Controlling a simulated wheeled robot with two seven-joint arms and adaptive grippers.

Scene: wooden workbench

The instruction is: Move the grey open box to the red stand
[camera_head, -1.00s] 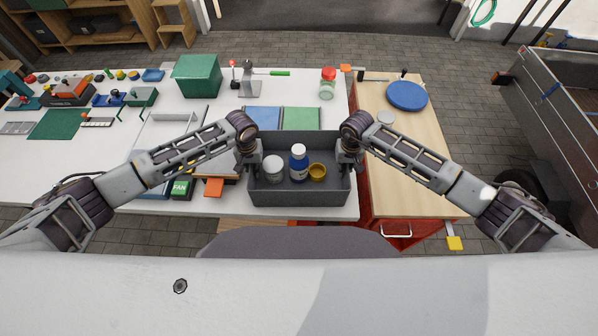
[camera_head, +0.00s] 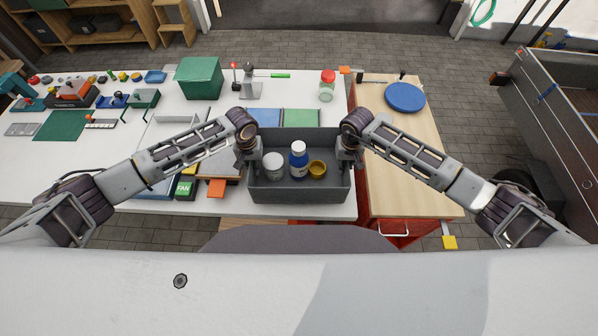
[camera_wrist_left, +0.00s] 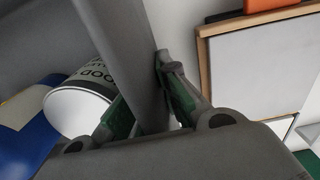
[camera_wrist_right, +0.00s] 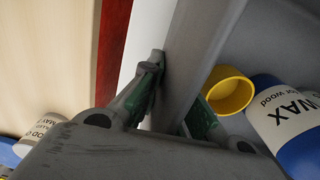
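The grey open box (camera_head: 300,190) is at the front right of the white table, upright. It holds a white jar (camera_head: 273,167), a blue bottle with a white cap (camera_head: 298,163) and a small yellow cup (camera_head: 317,169). My left gripper (camera_head: 249,165) is shut on its left wall, a finger on each side, as the left wrist view (camera_wrist_left: 150,110) shows. My right gripper (camera_head: 348,162) is shut on its right wall the same way, as in the right wrist view (camera_wrist_right: 172,110). The red stand (camera_head: 396,229) with a light wooden top is just right of the table. I cannot tell whether the box touches the table.
On the stand's top are a blue disc (camera_head: 405,97) at the back and a small grey-lidded jar (camera_head: 385,118) near my right wrist. A red-lidded jar (camera_head: 327,86) stands at the table's back right. The stand's front and middle top are clear beneath my right arm.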

